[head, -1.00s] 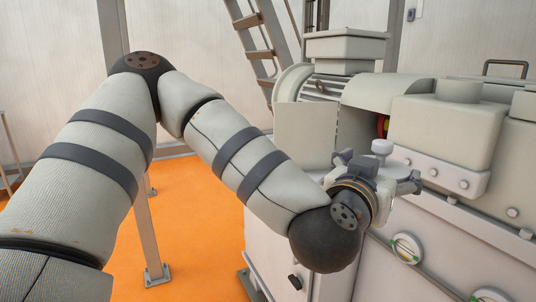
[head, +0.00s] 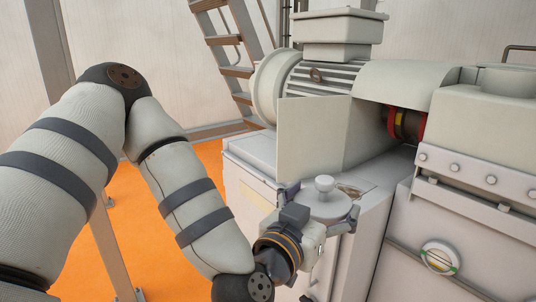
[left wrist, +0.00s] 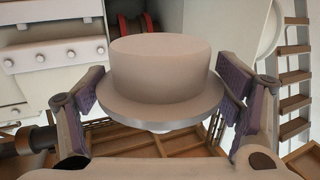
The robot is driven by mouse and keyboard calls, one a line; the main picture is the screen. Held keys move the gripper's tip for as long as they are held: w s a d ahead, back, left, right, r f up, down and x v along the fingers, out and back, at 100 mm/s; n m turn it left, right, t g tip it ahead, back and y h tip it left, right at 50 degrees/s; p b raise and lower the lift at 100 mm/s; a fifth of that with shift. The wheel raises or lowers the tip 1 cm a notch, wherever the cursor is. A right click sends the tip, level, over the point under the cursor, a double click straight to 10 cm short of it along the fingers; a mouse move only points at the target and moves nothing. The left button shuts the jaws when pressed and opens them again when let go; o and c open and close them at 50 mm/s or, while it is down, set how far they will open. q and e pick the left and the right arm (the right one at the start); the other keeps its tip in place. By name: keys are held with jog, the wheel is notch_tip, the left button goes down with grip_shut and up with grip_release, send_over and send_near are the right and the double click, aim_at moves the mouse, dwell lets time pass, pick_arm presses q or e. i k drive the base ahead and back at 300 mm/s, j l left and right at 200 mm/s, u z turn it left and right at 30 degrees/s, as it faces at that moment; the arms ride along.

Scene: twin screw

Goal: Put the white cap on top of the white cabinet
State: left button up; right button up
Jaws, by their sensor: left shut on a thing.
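The white cap (head: 325,203) is a round disc with a small knob on top. My left gripper (head: 320,208) is shut on its rim, with a finger on either side, and holds it about level. In the left wrist view the cap (left wrist: 160,75) fills the middle between the two fingers (left wrist: 163,95). The white cabinet (head: 250,147) stands under the motor. In the head view the cap overlaps the cabinet's top near its front edge; whether they touch I cannot tell. My right gripper is not in view.
An upright pale plate (head: 312,135) stands on the cabinet just behind the cap, with the ribbed motor (head: 320,80) behind it. Large machine housing (head: 480,130) stands to the right. A ladder (head: 235,70) is at the back. Orange floor (head: 212,158) is open on the left.

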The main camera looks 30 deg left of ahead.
aim_at(259, 146)
jog(key=i+j, duration=0.1)
jog(key=j, duration=0.45)
jog(key=i+j, duration=0.1)
jog(key=j, duration=0.45)
jog(key=i+j, duration=0.2)
jog(key=j, duration=0.15)
jog(key=i+j, duration=0.4)
jog(key=j, duration=0.25)
